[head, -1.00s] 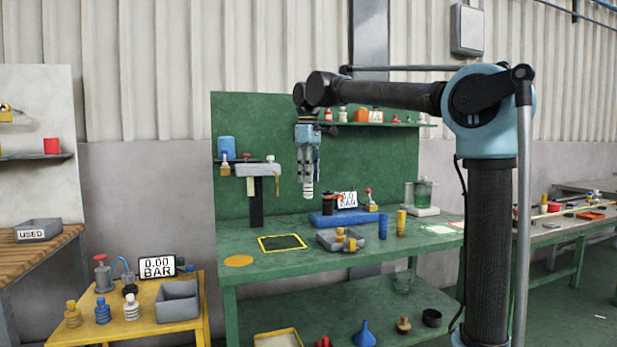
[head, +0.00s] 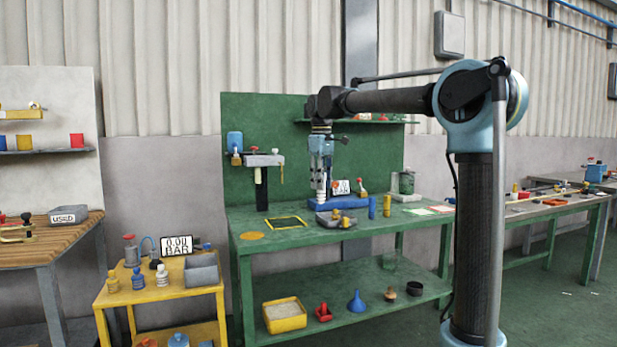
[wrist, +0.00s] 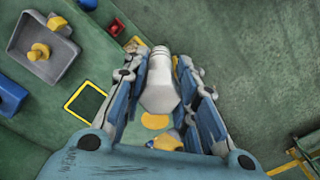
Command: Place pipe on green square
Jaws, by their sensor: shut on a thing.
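My gripper (head: 321,178) is shut on a white pipe (wrist: 159,82) with a hexagonal end, held between the blue fingers. In the head view its ribbed white end (head: 321,194) points down, in front of the green workbench's backboard. A dark green square with a yellow outline (head: 286,222) lies on the bench top, left of the gripper in the head view; it also shows left of the fingers in the wrist view (wrist: 86,102).
A grey tray (head: 322,231) with yellow parts and a blue block (head: 345,203) are on the bench near the gripper. Blue (head: 372,207) and yellow (head: 387,206) cylinders stand to the right. A yellow disc (head: 252,235) lies at the left.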

